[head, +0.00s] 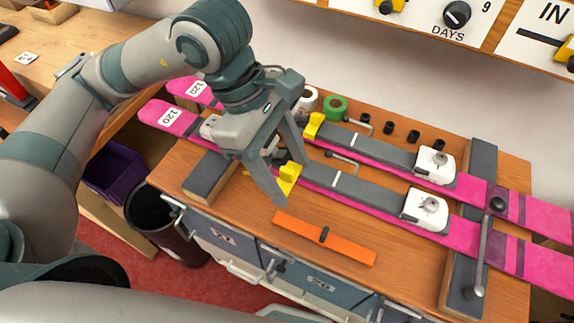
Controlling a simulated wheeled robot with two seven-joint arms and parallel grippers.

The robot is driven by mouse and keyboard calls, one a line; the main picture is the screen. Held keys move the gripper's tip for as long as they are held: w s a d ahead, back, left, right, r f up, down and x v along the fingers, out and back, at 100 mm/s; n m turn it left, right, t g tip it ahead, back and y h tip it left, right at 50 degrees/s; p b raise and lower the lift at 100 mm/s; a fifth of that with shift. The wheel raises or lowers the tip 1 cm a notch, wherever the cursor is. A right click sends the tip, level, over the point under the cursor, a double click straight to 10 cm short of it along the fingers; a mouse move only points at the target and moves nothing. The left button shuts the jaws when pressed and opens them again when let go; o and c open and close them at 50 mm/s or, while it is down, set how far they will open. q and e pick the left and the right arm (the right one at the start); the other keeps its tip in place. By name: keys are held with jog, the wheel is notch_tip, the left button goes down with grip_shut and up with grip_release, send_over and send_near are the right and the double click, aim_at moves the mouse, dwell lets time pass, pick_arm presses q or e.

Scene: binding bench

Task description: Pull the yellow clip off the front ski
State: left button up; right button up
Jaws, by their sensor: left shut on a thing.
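Two pink skis lie side by side on the wooden bench. The front ski (462,236) carries a dark grey plate and a white binding piece (425,208). A yellow clip (289,175) is at the left end of the front ski's plate, at its near edge. My left gripper (287,184) is shut on this clip from above, its fingers partly hiding it. I cannot tell whether the clip still touches the ski. A second yellow clip (313,125) sits on the back ski (470,186). My right gripper is not in view.
An orange bar (322,238) lies on the bench in front of the skis. Green tape (335,107), a white roll and several small dark cylinders stand behind. A clamp handle (481,262) stands at the right. A black bin (160,215) is below left.

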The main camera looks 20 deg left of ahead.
aim_at(287, 169)
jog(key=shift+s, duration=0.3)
pick_arm(q)
jog(key=shift+r, duration=0.15)
jog(key=shift+r, duration=0.2)
jog(key=shift+r+p, duration=0.5)
jog(key=shift+r, duration=0.85)
jog(key=shift+r+p, duration=0.35)
jog(key=shift+r, duration=0.95)
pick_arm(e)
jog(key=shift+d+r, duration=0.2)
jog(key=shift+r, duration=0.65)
